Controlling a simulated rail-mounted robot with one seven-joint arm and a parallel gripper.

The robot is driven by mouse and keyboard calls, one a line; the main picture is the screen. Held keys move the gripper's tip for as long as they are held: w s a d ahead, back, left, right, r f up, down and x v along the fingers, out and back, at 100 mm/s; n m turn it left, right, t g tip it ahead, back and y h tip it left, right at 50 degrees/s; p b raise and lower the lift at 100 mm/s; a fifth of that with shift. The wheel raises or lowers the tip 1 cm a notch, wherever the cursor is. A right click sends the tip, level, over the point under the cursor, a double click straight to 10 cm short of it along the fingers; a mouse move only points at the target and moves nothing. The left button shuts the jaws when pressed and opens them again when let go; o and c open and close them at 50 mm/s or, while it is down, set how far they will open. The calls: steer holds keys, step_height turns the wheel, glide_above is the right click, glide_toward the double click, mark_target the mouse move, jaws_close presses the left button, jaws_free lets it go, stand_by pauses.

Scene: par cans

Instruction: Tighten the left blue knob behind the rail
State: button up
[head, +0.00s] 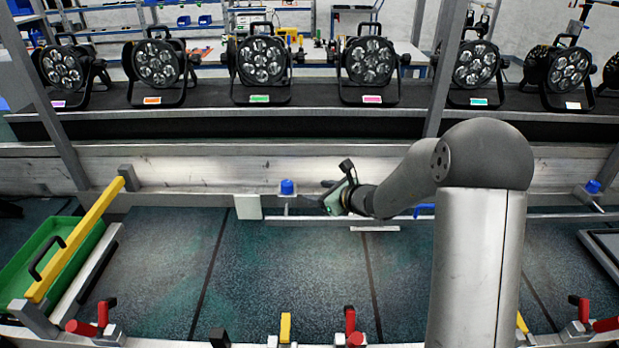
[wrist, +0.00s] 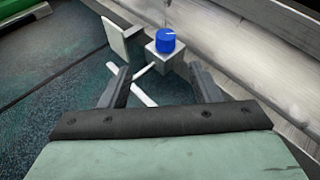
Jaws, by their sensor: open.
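The left blue knob (head: 287,187) sits upright on a small grey block at the back of the work surface, behind a thin metal rail (head: 300,221). In the wrist view the blue knob (wrist: 166,40) is ahead, on top of its block (wrist: 166,60). My gripper (head: 328,192) is to the right of the knob and apart from it. In the wrist view my gripper (wrist: 163,85) is open and empty, with the knob beyond the fingertips. A second blue knob (head: 592,187) is on the far right.
A pale plate (head: 248,207) stands just left of the knob. A yellow bar (head: 75,240) and green tray (head: 40,262) are at the left. Red-handled clamps (head: 103,312) line the front edge. Par cans (head: 262,62) stand on the black shelf behind.

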mark_target(289, 184)
steer(key=shift+m+t, duration=0.3)
steer(key=shift+m, duration=0.2)
steer(key=p+x, duration=0.1)
steer(key=x, duration=0.4)
steer(key=p+x, duration=0.1)
steer(key=x, duration=0.5)
steer(key=p+x, duration=0.1)
steer(key=x, duration=0.5)
steer(key=shift+w+d+f, duration=0.2)
steer(key=shift+d+f, duration=0.15)
steer(key=c, duration=1)
